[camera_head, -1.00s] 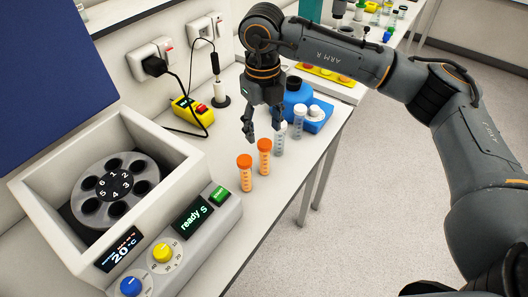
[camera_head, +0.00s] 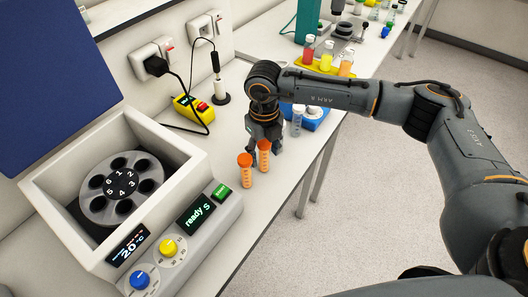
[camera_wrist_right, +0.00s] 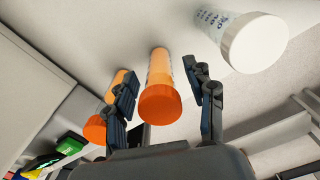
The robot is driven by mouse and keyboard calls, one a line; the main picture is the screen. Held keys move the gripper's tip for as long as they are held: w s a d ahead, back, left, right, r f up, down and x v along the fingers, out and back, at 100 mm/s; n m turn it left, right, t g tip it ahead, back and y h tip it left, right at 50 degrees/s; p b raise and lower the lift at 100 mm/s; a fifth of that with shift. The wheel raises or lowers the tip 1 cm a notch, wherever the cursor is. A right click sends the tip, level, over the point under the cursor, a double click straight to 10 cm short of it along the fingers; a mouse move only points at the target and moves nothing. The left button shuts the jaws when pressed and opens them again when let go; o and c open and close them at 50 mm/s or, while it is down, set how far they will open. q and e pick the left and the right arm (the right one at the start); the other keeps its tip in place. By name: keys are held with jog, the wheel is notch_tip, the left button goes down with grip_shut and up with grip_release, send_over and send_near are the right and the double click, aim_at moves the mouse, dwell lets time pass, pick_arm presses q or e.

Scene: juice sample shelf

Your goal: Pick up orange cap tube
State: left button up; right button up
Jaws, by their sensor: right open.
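Two orange cap tubes stand upright on the bench in the head view: a nearer one (camera_head: 245,176) and a farther one (camera_head: 264,158). My right gripper (camera_head: 266,148) is open at the farther tube. In the right wrist view this tube (camera_wrist_right: 159,95) lies between the two spread fingers (camera_wrist_right: 168,98), with a gap visible on each side. The nearer orange cap tube (camera_wrist_right: 96,129) is outside the fingers, partly hidden by the left one. A white cap tube (camera_wrist_right: 255,42) is just beyond the right finger. My left gripper is not in view.
A centrifuge (camera_head: 215,222) with an open lid and numbered rotor (camera_head: 121,188) stands left of the tubes. A white cap tube (camera_head: 297,118) and a blue object (camera_head: 316,114) are behind my right gripper. The bench edge (camera_head: 318,165) is close on the right.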

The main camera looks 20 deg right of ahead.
grip_shut()
jog(key=shift+r, duration=0.1)
